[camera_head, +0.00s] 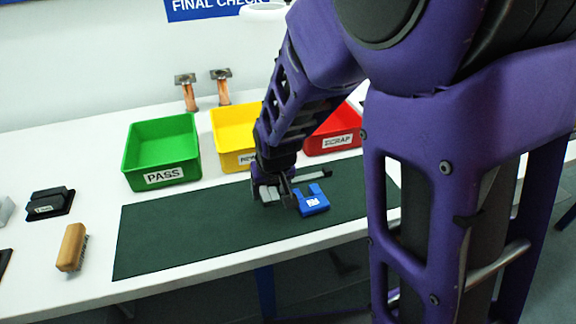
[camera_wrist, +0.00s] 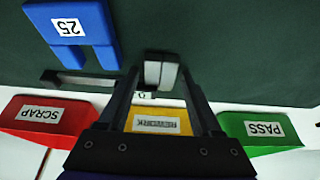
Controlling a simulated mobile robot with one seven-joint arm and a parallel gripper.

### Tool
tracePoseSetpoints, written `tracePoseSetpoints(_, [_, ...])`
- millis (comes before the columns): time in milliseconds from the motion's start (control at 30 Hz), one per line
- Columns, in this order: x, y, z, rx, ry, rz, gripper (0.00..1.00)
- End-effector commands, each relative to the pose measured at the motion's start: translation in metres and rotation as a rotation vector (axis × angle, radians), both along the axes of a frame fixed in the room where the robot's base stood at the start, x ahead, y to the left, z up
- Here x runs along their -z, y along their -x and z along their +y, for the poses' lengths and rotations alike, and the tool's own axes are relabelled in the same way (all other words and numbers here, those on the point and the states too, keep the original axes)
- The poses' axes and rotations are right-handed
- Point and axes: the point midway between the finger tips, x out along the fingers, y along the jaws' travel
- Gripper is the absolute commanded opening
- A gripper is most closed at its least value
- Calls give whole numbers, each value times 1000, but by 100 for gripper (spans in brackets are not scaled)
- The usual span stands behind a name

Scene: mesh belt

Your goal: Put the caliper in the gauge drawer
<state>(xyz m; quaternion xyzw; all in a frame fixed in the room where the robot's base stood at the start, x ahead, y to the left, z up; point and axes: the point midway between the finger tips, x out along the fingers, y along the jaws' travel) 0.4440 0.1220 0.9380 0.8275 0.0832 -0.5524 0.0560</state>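The caliper (camera_head: 316,176) shows in the head view as a grey bar over the dark green mat, beside a blue block. In the wrist view, a dark bar of the caliper (camera_wrist: 78,79) runs toward my fingers, and a small marked white patch shows between them. My gripper (camera_head: 277,193) is low over the mat; in the wrist view its fingertips (camera_wrist: 160,72) are close together by the caliper's body. The fingers hide part of the caliper, and I cannot tell whether they hold it. I cannot make out a gauge drawer in either view.
The blue block marked 25 (camera_head: 312,200) lies on the mat (camera_head: 170,240). Green PASS (camera_head: 160,178), yellow REWORK (camera_head: 228,158) and red SCRAP (camera_head: 335,147) bins stand behind it. A brush (camera_head: 72,247) and a black block (camera_head: 48,203) are at left. The mat's left part is clear.

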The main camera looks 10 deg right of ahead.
Motion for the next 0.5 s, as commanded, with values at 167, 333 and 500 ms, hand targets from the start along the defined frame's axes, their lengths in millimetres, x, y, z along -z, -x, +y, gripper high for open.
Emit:
tracePoseSetpoints(167, [0,0,0,0,0,0,32])
tracePoseSetpoints(333, [0,0,0,0,0,0,1])
tracePoseSetpoints(500, [0,-1,0,0,0,-1,0])
